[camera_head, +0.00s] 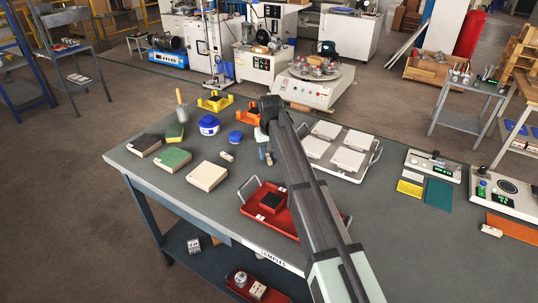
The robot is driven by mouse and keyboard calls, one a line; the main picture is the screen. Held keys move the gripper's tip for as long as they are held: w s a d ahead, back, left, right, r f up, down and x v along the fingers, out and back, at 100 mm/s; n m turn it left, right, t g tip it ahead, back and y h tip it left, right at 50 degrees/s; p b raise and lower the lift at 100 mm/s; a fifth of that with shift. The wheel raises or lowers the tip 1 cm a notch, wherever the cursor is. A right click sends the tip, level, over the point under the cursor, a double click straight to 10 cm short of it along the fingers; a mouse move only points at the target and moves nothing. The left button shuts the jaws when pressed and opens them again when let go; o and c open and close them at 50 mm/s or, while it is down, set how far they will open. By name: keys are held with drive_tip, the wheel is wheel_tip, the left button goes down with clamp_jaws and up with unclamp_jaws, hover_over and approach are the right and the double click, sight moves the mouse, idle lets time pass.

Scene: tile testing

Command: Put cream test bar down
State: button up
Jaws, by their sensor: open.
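A small cream bar (227,156) lies on the grey worktable (180,193), a little left of my gripper; it is small in view, but it looks like the cream test bar. A larger cream-topped block (204,175) lies to its left and nearer the front edge. My gripper (265,155) points down beyond my dark forearm, which partly hides it. It is open, with nothing seen in it, and looks apart from the small cream bar.
A red tray (247,210) with a dark block is in front. A pale tray (369,165) with several tiles stands right of my arm.

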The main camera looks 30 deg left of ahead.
sight(270, 161)
wheel_tip(270, 161, up, 10)
drive_tip(key=shift+s+d+r, duration=0.2)
drive_tip(key=shift+s+d, duration=0.25)
drive_tip(key=shift+o, duration=0.5)
drive_tip(key=shift+r, duration=0.4)
drive_tip(key=s+d, duration=0.3)
drive_tip(key=w+a+f, duration=0.1)
drive_tip(key=f, duration=0.3)
drive_tip(key=w+a+f+t+y, duration=0.1)
drive_tip(key=f, duration=0.3)
drive_tip(key=w+a+f+t+y, duration=0.1)
drive_tip(key=w+a+f, duration=0.1)
drive_tip(key=f, duration=0.2)
drive_tip(key=shift+w+f, duration=0.1)
drive_tip(key=shift+c, duration=0.3)
